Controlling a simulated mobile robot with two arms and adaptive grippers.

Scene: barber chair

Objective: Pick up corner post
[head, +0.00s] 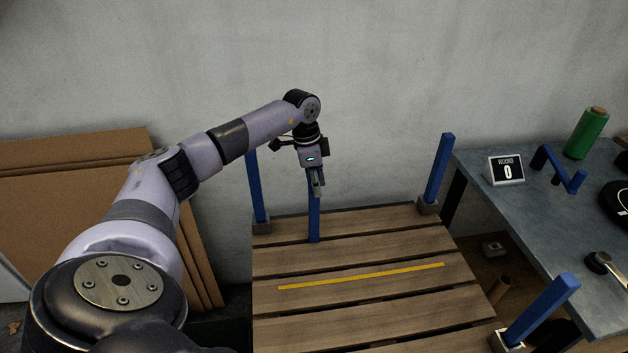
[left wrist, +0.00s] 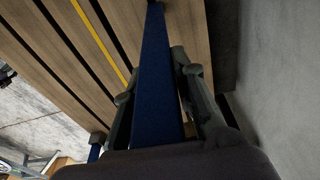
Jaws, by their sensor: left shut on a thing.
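My left gripper (head: 318,186) is over the back part of the wooden pallet (head: 330,262). It is shut on a blue corner post (head: 314,220), a long straight bar that hangs upright below it. In the left wrist view the same post (left wrist: 156,85) runs between the two dark fingers (left wrist: 157,88). Whether its lower end touches the slats I cannot tell. Other blue posts stand at the pallet's back left corner (head: 260,190), back right corner (head: 438,170) and front right corner (head: 541,306). My right gripper is not in view.
A yellow strip (head: 360,276) lies on the pallet. A grey table (head: 535,222) at the right holds a counter sign (head: 506,170), a bent blue bar (head: 556,168) and a green roll (head: 587,133). Cardboard sheets (head: 75,215) lean on the wall at the left.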

